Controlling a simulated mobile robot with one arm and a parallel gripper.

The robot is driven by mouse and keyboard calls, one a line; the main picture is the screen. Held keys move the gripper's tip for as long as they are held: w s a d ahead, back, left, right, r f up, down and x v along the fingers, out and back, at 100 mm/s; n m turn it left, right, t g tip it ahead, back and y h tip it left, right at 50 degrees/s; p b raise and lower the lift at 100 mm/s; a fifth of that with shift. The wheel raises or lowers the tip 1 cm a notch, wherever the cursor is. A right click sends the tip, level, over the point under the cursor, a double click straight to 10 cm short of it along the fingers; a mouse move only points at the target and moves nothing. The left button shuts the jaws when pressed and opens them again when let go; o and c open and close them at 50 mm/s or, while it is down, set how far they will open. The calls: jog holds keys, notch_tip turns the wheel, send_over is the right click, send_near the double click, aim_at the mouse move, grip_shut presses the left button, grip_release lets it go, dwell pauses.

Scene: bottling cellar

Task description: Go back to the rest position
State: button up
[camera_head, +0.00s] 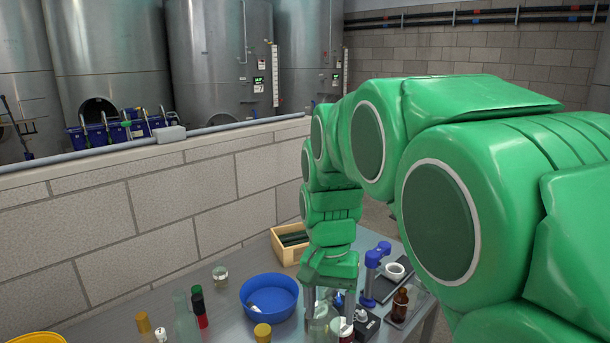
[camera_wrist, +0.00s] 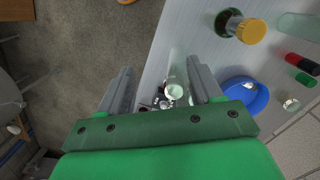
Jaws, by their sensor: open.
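My gripper (camera_head: 330,302) points down over the grey table at the right of the blue bowl, its two grey fingers apart. The wrist view shows the open fingers (camera_wrist: 162,76) with a clear glass vessel (camera_wrist: 175,92) seen in the gap. I cannot tell how far below the fingertips the glass is; nothing is visibly gripped. The glass also shows low beside the fingers in the head view (camera_head: 319,327). My green arm reaches from the right and hides part of the table.
A blue bowl (camera_head: 269,284) holds a small white item. A wooden crate (camera_head: 282,257) with dark bottles stands behind. A block wall (camera_head: 150,212) runs behind.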

jog(key=s+d+f+n, duration=0.1)
jog(key=s+d, duration=0.4)
jog(key=s, duration=0.6)
jog(key=s+d+f+n, duration=0.2)
jog(key=s+d, duration=0.3)
jog(key=s, duration=0.7)
jog(key=shift+d+f, duration=0.2)
jog(key=shift+f, duration=0.7)
